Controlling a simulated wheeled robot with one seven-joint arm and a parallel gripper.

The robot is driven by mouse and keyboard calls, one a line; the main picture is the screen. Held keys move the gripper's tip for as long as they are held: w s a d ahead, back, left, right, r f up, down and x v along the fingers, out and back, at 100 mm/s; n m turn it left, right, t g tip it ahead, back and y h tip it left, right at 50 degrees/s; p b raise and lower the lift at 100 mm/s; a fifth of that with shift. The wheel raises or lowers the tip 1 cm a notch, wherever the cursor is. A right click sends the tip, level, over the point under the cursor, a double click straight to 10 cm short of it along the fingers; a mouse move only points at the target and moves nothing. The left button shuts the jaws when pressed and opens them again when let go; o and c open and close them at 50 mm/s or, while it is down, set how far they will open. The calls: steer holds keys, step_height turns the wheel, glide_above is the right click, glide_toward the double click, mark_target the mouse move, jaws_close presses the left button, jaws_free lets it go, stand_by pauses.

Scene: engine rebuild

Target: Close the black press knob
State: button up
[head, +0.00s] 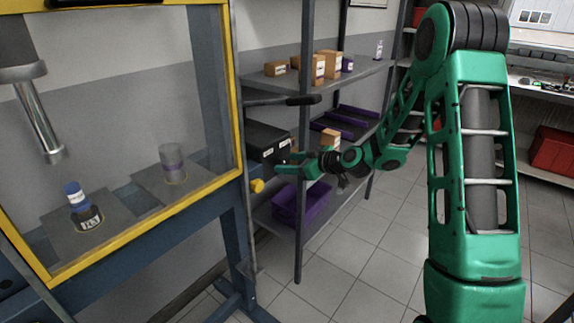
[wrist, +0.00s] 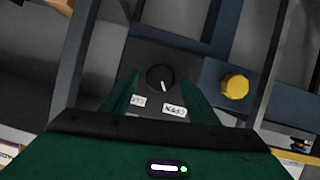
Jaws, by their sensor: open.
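The control box (head: 268,141) shows in the head view beside the press frame; the knob itself is hard to make out there. My gripper (head: 282,163) is in front of the box.
A yellow button (wrist: 236,88) is right of the box, and shows in the head view (head: 257,185). The yellow-edged press guard (head: 240,110) stands left. A black lever (head: 290,101) sticks out above the box. Shelves with a purple bin (head: 302,203) stand behind.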

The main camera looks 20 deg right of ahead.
steer(key=shift+w+a+f, duration=0.15)
steer(key=shift+w+a, duration=0.1)
steer(key=shift+w, duration=0.1)
steer(key=c, duration=1)
steer(key=shift+c, duration=0.2)
steer(key=shift+d+m, duration=0.1)
steer(key=shift+m, duration=0.2)
steer(key=m+y, duration=0.1)
steer(key=m, duration=0.1)
steer(key=m+g+y, duration=0.1)
steer(key=shift+w+d+m+g, duration=0.15)
steer(key=shift+d+m+g, duration=0.15)
steer(key=shift+m, duration=0.1)
steer(key=m+y, duration=0.2)
steer(key=m, duration=0.1)
steer(key=shift+w+d+f+g, duration=0.1)
steer(key=shift+d+f+g, duration=0.1)
steer(key=shift+g, duration=0.1)
steer(key=shift+f+m+y, duration=0.1)
steer(key=shift+m+y, duration=0.7)
steer(key=shift+m, duration=0.4)
